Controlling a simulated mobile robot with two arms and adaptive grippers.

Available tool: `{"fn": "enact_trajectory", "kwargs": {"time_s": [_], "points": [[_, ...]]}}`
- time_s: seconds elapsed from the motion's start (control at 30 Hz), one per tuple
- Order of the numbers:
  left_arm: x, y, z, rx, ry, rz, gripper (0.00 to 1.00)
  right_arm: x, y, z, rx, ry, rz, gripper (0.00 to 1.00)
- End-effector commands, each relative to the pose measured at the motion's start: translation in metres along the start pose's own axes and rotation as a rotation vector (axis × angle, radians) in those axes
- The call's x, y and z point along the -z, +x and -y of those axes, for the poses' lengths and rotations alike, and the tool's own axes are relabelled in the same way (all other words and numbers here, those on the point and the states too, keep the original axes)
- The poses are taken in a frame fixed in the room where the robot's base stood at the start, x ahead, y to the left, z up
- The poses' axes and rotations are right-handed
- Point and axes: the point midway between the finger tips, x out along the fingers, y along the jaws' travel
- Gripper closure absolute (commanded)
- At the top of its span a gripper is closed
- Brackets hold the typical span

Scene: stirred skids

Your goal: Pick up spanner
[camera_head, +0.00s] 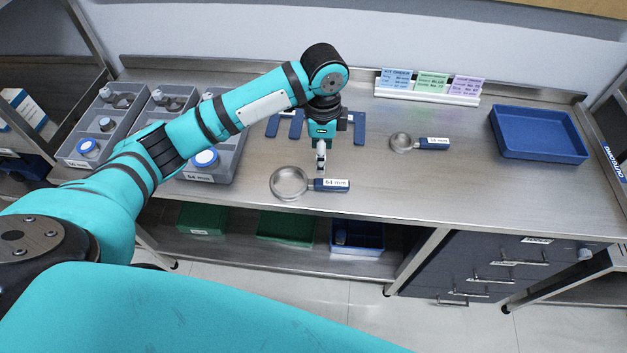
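Two tools that look like ring spanners, each with a grey metal ring and a blue labelled handle, lie on the steel bench. The nearer, larger spanner (290,183) lies near the bench's front edge, with its handle (331,184) pointing right. The smaller spanner (401,142) lies further back and to the right. My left gripper (320,170) points down just above or behind the larger spanner's handle, near where it meets the ring. Its fingers look narrow from here; I cannot tell whether they are open or touch the handle. My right gripper is not in view.
Grey compartment trays (222,172) with jars and metal parts stand at the left. A blue rack (359,128) stands behind my gripper. A blue tray (540,150) is at the right, and a card holder (427,94) at the back. Bench between spanners and blue tray is clear.

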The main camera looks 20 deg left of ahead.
Motion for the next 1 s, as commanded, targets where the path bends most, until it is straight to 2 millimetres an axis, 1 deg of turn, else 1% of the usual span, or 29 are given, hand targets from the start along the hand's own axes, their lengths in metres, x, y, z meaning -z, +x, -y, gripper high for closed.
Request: {"fn": "enact_trajectory", "kwargs": {"time_s": [0.03,0.1,0.23,0.3,0.47,0.63,0.7,0.8,1.0], "points": [[-0.001,0.011,-0.001,-0.004,-0.001,0.004,0.44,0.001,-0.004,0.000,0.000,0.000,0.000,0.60],[0.000,0.024,-0.001,-0.003,0.000,0.002,0.44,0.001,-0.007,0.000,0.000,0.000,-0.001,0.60],[0.000,0.044,-0.001,-0.002,0.000,0.001,0.44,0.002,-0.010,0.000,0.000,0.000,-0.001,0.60],[0.001,0.051,0.000,0.000,0.000,0.000,0.44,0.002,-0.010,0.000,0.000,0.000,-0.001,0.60],[0.001,0.060,-0.001,0.000,0.000,0.000,0.44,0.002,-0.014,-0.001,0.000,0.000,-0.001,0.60],[0.004,0.083,-0.002,-0.003,0.000,0.002,0.44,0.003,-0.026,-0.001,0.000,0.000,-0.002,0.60],[0.004,0.094,-0.001,-0.002,0.000,0.001,0.44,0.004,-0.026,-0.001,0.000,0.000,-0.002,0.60],[0.004,0.104,-0.001,0.001,0.000,0.001,0.44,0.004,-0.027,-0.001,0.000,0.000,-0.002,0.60],[0.004,0.108,-0.001,0.003,0.001,-0.001,0.44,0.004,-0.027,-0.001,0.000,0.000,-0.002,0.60]]}}
